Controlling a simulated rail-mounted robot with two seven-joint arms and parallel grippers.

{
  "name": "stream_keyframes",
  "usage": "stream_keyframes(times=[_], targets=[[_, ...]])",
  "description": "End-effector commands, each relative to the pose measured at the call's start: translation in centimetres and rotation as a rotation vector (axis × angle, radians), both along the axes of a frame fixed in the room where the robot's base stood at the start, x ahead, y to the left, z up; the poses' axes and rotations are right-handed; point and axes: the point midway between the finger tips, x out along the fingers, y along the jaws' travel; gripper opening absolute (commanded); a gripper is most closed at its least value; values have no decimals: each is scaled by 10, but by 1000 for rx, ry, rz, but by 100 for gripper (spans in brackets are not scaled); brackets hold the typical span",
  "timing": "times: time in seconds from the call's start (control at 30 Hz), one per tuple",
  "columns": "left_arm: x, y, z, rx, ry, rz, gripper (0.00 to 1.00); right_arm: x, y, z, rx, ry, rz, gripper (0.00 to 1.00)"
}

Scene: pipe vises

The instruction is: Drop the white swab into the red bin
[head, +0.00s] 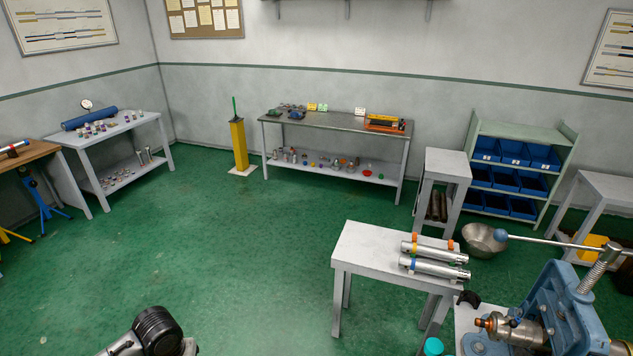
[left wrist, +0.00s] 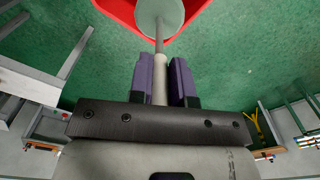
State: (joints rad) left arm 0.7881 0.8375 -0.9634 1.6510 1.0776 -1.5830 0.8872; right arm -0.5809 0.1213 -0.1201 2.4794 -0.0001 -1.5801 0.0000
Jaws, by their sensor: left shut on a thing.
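In the left wrist view, my left gripper (left wrist: 164,65) has its purple fingers closed around the pale handle of the white swab (left wrist: 160,22). The swab's thin shaft points away from the fingers and ends in a round, pale disc-shaped head. The red bin (left wrist: 122,10) shows at the top edge of this view, partly cut off and partly hidden behind the swab head. The head overlaps the bin in the picture; I cannot tell whether it is above or inside it. The bin, swab and both grippers are out of the head view.
Green floor (left wrist: 228,60) surrounds the bin. In the head view, a small table (head: 365,247) with silver pipes and a blue vise (head: 560,310) stand at right. A metal bowl (head: 484,240) is behind the table. The floor at centre left is clear.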

Motion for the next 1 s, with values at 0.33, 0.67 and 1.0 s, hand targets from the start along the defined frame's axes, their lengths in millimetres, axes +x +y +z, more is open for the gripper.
stream_keyframes(times=[0.33, 0.67, 1.0], targets=[[0, 0, 0, 0, -1, 0, 24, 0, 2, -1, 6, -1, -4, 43], [0, 0, 0, 0, 0, 0, 48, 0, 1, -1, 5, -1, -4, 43], [1, 0, 14, -1, -1, 0, 48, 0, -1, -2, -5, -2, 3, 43]])
